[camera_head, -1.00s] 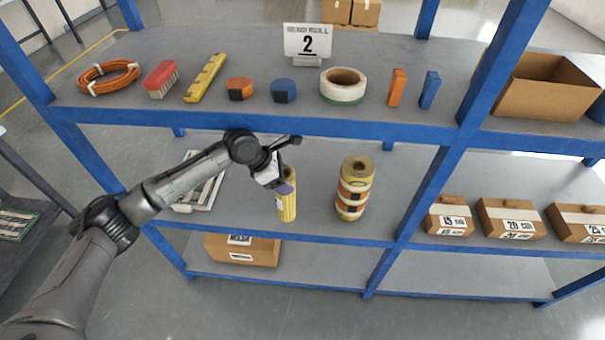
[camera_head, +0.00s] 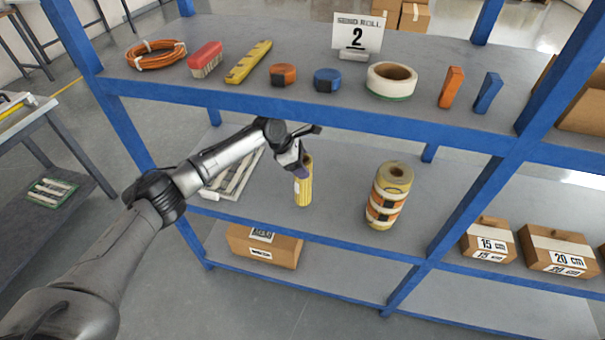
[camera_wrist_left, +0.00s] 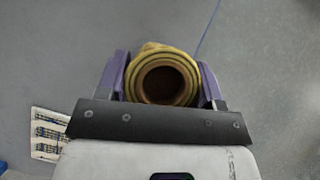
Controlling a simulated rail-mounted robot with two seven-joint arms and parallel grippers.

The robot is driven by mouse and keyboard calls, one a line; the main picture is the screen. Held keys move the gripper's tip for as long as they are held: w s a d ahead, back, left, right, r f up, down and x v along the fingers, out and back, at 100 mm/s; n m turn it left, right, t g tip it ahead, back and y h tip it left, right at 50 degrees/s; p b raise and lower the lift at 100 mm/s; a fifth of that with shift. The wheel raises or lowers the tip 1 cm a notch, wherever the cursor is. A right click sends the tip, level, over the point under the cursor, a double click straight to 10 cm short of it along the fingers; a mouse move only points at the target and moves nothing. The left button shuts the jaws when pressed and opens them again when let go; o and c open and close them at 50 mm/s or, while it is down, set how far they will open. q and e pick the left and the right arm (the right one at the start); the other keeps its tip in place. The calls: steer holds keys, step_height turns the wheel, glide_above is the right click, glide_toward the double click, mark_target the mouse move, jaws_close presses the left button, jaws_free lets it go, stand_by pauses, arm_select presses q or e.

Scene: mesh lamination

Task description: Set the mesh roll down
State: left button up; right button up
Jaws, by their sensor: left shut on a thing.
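The mesh roll (camera_head: 304,188) is a slim yellow cylinder, upright at the middle shelf level of the blue rack. My left gripper (camera_head: 301,172) is shut on its upper part. In the left wrist view I look into the roll's open brown core (camera_wrist_left: 163,82), with the purple fingers (camera_wrist_left: 164,86) on either side. I cannot tell whether the roll's lower end touches the middle shelf (camera_head: 340,200). My right gripper is not in view.
A thicker banded roll (camera_head: 388,200) stands to the right on the same shelf. White-and-grey strips (camera_head: 235,177) lie to the left. The upper shelf (camera_head: 330,100) overhangs, carrying tapes and tools. Small cartons (camera_head: 487,240) sit beyond a blue post (camera_head: 485,195).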

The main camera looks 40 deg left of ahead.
arm_select(q)
step_height(320, 180, down, 3)
steer(key=shift+f+b, duration=0.15)
steer(key=shift+b, duration=0.4)
steer(key=shift+f, duration=0.1)
steer(key=o, duration=1)
steer(key=shift+c, duration=0.2)
steer(key=o, duration=0.3)
steer(key=shift+p+v, duration=1.7)
steer(key=shift+v, duration=4.4)
